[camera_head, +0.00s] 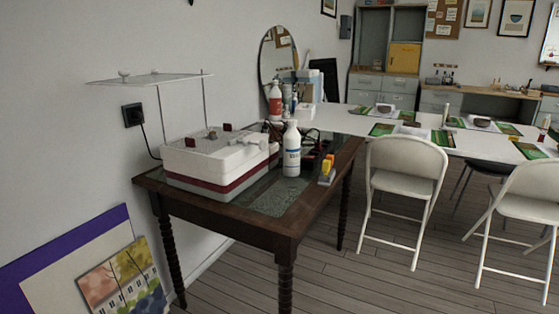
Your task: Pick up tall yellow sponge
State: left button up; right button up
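A small upright yellow object (327,167), which looks like the tall yellow sponge, stands near the right edge of the dark wooden table (283,229). A light grey piece (325,181) is at its foot; I cannot tell whether it is a holder. The object is small in the view, so its details are unclear. Neither of my grippers shows in the head view.
A white bottle (292,155) stands just left of the yellow object, with dark items (310,150) behind it. A white and maroon box (215,165) fills the table's left part. A white folding chair (403,170) stands to the right. The wooden floor (330,285) in front is clear.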

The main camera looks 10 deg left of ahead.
aim_at(326, 163)
jog(key=i+l, duration=0.6)
jog(key=i+l+u, duration=0.45)
jog(key=l, duration=0.15)
jog(key=l+u, duration=0.25)
